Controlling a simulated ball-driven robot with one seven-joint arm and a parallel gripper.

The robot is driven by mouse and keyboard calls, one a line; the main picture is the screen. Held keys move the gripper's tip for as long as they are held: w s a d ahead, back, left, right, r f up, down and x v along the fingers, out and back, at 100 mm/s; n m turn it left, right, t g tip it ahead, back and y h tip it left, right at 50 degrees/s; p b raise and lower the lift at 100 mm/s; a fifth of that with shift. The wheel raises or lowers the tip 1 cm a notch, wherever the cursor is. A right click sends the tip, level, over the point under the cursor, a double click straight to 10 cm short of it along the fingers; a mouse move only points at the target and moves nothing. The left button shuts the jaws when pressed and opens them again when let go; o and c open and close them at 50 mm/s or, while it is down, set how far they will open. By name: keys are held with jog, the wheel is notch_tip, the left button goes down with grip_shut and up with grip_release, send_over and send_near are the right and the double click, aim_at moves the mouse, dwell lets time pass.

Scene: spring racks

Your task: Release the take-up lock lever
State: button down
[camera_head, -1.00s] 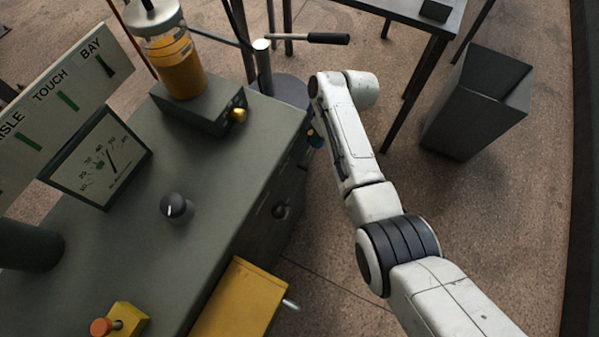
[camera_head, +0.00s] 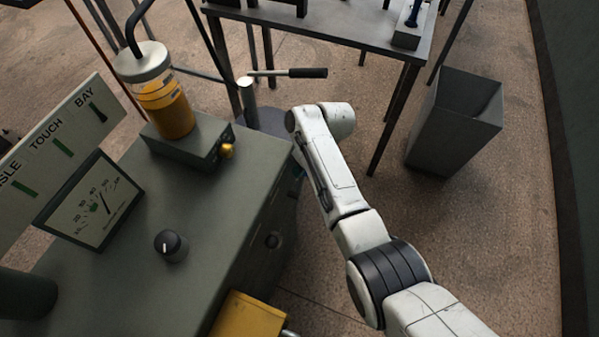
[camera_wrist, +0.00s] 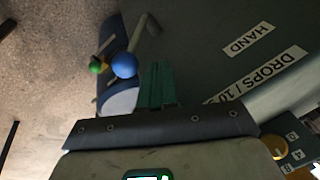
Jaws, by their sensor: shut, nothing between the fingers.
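In the wrist view my gripper (camera_wrist: 160,70) shows as two dark green fingers, shut with nothing between them, beside the dark cabinet side. Just left of the fingers is a blue ball knob (camera_wrist: 124,65), with a small green ball (camera_wrist: 97,65) to its left. A grey bent handle (camera_wrist: 148,28) lies above them. I cannot tell which of these belongs to the take-up lock lever, as no label names it. In the head view my gripper is hidden beyond the cabinet's right side.
The grey-green cabinet (camera_head: 130,260) carries a dial gauge (camera_head: 90,205), a black knob (camera_head: 171,245) and an amber jar (camera_head: 163,105). A black-gripped handle (camera_head: 305,73) juts from a post behind it. A table (camera_head: 330,30) and grey bin (camera_head: 452,130) stand right, with open floor between.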

jog(key=v, duration=1)
jog(key=shift+a+r, duration=0.15)
jog(key=shift+r, duration=0.15)
jog(key=s+d+f+m+h, duration=0.1)
jog(key=s+d+f+m, duration=0.1)
jog(key=s+d+f, duration=0.35)
jog(key=s+d+f+m+h, duration=0.1)
jog(key=s+d+f+m, duration=0.15)
jog(key=s+d, duration=0.65)
jog(key=s+d+r+m, duration=0.1)
jog(key=s+d, duration=0.2)
jog(key=s, duration=0.4)
jog(key=s+d+r+m+h, duration=0.1)
jog(key=s+d, duration=0.3)
jog(key=s, duration=0.4)
jog(key=s+d+r+m+t+h, duration=0.1)
jog(key=s+d+m, duration=0.1)
jog(key=s+d, duration=0.2)
jog(key=s, duration=0.3)
jog(key=shift+s+r+m, duration=0.2)
jog(key=shift+r+m, duration=0.05)
jog(key=shift+m, duration=0.1)
jog(key=shift+d, duration=0.1)
